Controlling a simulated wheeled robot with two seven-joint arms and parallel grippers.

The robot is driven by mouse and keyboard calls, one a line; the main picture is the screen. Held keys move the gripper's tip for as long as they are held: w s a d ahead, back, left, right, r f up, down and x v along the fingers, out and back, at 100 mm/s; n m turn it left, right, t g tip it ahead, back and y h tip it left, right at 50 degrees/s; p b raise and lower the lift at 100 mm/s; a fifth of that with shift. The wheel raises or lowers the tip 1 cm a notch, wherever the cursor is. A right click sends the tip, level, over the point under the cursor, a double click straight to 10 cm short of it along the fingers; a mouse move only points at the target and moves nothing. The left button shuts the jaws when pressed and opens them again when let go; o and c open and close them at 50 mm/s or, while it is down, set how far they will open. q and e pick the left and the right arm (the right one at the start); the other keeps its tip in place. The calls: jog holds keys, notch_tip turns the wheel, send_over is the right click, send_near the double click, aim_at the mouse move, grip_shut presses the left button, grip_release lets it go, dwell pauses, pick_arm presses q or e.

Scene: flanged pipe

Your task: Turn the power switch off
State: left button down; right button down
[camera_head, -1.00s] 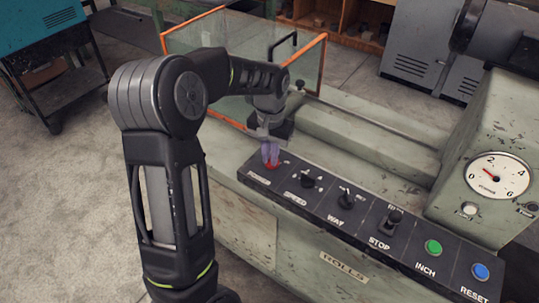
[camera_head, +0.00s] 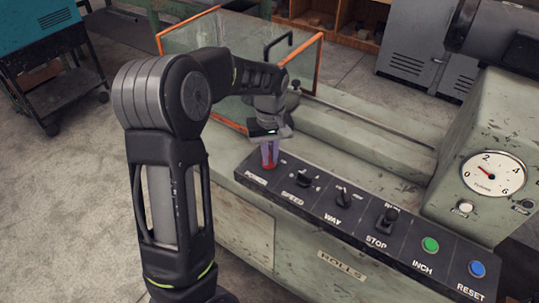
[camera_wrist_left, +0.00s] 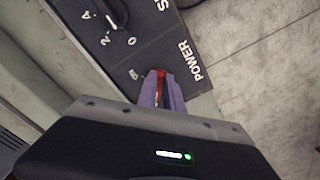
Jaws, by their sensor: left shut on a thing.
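The red power switch (camera_head: 270,165) sits at the left end of the dark control panel, by the POWER label. My left gripper (camera_head: 269,158) points down over it, its purple fingers shut around the switch. In the left wrist view the switch (camera_wrist_left: 161,78) shows red between the two fingertips (camera_wrist_left: 162,92), next to the POWER label. The fingers hide much of the switch, so its exact angle is hard to tell. My right gripper is not in view.
Along the panel stand the speed knob (camera_head: 303,179), the way knob (camera_head: 342,193), the stop lever (camera_head: 387,219), a green inch button (camera_head: 430,245) and a blue reset button (camera_head: 477,269). An orange-framed clear guard (camera_head: 300,65) stands behind my arm. A gauge (camera_head: 493,174) is at right.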

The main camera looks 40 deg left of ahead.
aim_at(270, 159)
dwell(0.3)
pick_arm(q)
jog(key=c, duration=1.5)
grip_release()
jog(key=shift+r, duration=0.15)
notch_tip(270, 159, up, 8)
jog(key=shift+f, duration=0.2)
